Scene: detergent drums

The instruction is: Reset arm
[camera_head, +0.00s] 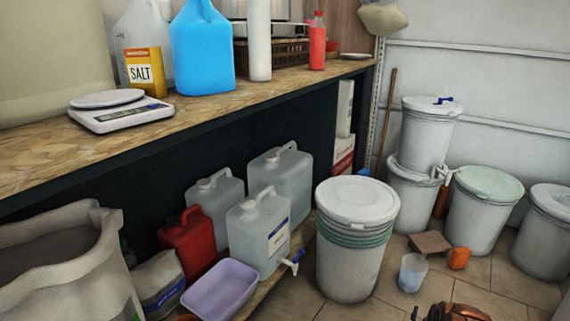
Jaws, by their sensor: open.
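I cannot make out my gripper or its fingertips in the head view. An orange-brown and dark shape (455,313) is cut off by the bottom edge, right of centre. I cannot tell whether it is part of my arm or a thing on the floor. No held object shows.
A wooden counter (40,165) at the left bears a scale (122,115), a salt box (145,72) and a blue jug (202,50). Below stand several canisters and a purple tub (220,290). A lidded drum (350,262) and several buckets stand on the tiled floor (500,278).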

